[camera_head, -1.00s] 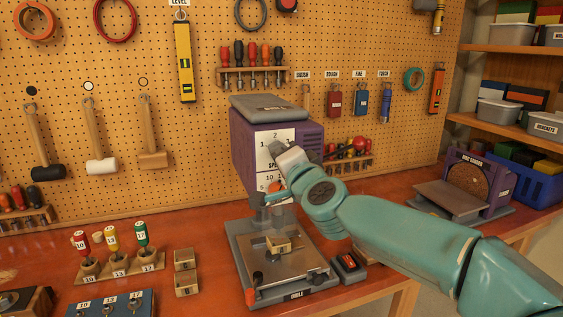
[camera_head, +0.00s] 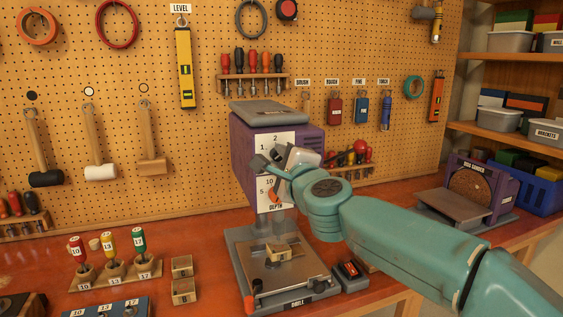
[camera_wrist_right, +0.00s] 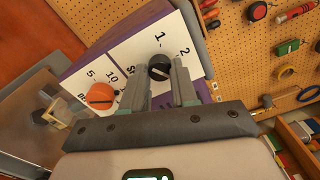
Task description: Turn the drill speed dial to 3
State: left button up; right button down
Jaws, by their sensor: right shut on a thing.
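The purple drill (camera_head: 242,150) stands on the bench against the pegboard, with a white panel on its front. In the right wrist view the black speed dial (camera_wrist_right: 159,66) sits between my fingers, with 1 and 2 printed beyond it. The 3 and the dial's exact setting cannot be made out. My right gripper (camera_wrist_right: 161,84) is shut on the dial; in the head view the gripper (camera_head: 268,162) covers it. My left gripper is not in view.
An orange depth knob (camera_wrist_right: 100,96) sits close to my fingers on the same panel. A small block (camera_head: 285,250) is on the drill's table (camera_head: 310,272). A red-topped switch box (camera_head: 350,270) stands at the drill's right. A disc sander (camera_head: 487,187) is farther right.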

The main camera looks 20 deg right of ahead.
jog(key=shift+f+m, duration=0.1)
jog(key=shift+m, duration=0.2)
dwell(0.4)
jog(key=c, duration=0.9)
grip_release()
jog(key=shift+s, duration=0.15)
jog(key=s+b, duration=0.1)
jog(key=s, duration=1.5)
jog(key=shift+d, duration=0.2)
